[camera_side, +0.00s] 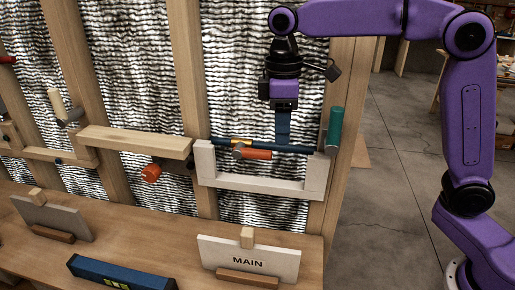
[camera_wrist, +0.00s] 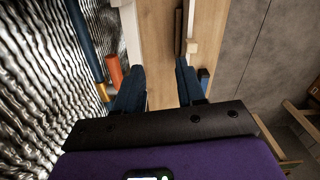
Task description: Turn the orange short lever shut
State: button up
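A short orange lever (camera_side: 252,154) sits on a dark blue pipe (camera_side: 290,148) inside a pale wooden frame, and lies roughly level, along the pipe. In the wrist view an orange cylinder (camera_wrist: 115,70) shows just left of my left finger, beside the blue pipe (camera_wrist: 84,40) and a brass fitting (camera_wrist: 103,92). Another orange-red knob (camera_side: 151,173) sits further left under a wooden shelf. My gripper (camera_side: 283,138) points down just right of and behind the short orange lever. In the wrist view its two blue fingers (camera_wrist: 160,66) are apart with nothing between them.
A green handle (camera_side: 333,128) stands upright right of my gripper. The pale frame (camera_side: 262,184) runs below the pipe. A MAIN sign (camera_side: 272,258) stands on the bench (camera_side: 135,250), near a dark blue level (camera_side: 115,275). Wall studs stand behind.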

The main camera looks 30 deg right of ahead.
notch_tip(320, 180, up, 4)
jog(key=m, duration=0.1)
send_over(257, 150)
jog(key=shift+m, duration=0.3)
notch_tip(257, 150, down, 17)
jog(key=shift+d, duration=0.1)
dwell(0.3)
grip_shut()
